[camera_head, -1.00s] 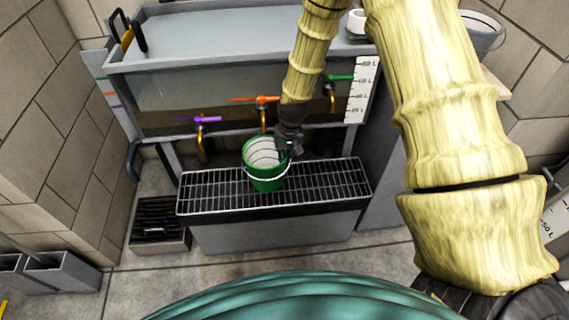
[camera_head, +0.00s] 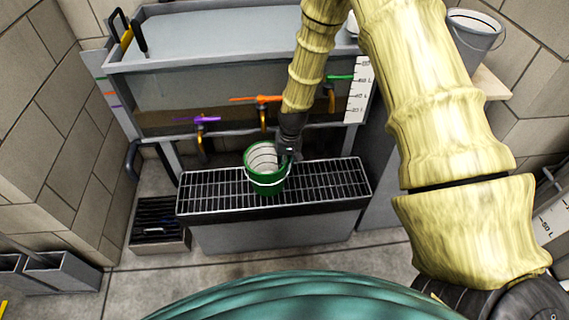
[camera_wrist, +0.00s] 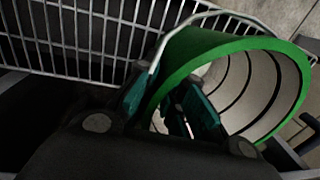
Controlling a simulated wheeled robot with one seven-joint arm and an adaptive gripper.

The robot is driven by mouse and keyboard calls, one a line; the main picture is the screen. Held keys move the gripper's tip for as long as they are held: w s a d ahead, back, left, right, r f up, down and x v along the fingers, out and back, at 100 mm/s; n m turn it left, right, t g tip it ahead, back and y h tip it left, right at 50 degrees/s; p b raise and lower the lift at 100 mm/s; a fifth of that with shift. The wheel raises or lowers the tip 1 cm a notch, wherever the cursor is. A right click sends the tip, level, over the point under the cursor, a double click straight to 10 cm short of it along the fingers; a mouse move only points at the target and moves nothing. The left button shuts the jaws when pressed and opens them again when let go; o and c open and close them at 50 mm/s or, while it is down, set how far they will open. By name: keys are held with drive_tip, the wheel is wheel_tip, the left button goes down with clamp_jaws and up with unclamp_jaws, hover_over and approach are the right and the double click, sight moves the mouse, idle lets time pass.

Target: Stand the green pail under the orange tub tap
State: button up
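The green pail (camera_head: 265,182), with a pale ringed inside and a white handle, is upright at or just above the grate (camera_head: 330,180); I cannot tell whether it touches. The orange tub tap (camera_head: 263,117), with an orange lever, is behind and above the pail's mouth in the head view. How exactly the spout lines up in depth is unclear. My gripper (camera_head: 287,152) is at the pail's right rear rim. In the wrist view, my gripper (camera_wrist: 168,103) has one teal finger outside and one inside the green pail (camera_wrist: 185,62), with its wall between them.
A purple tap (camera_head: 203,122) is left of the orange one and a green tap (camera_head: 340,78) right, partly hidden by my arm. The tub (camera_head: 170,124) stands behind. A grey bucket (camera_head: 474,38) sits at right. The grate is free on both sides of the pail.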

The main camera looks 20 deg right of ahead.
drive_tip(key=shift+o, duration=0.8)
drive_tip(key=shift+r, duration=0.15)
wheel_tip(320, 180, up, 12)
drive_tip(key=d, duration=0.1)
drive_tip(key=shift+s+d, duration=0.15)
drive_tip(key=shift+s, duration=0.05)
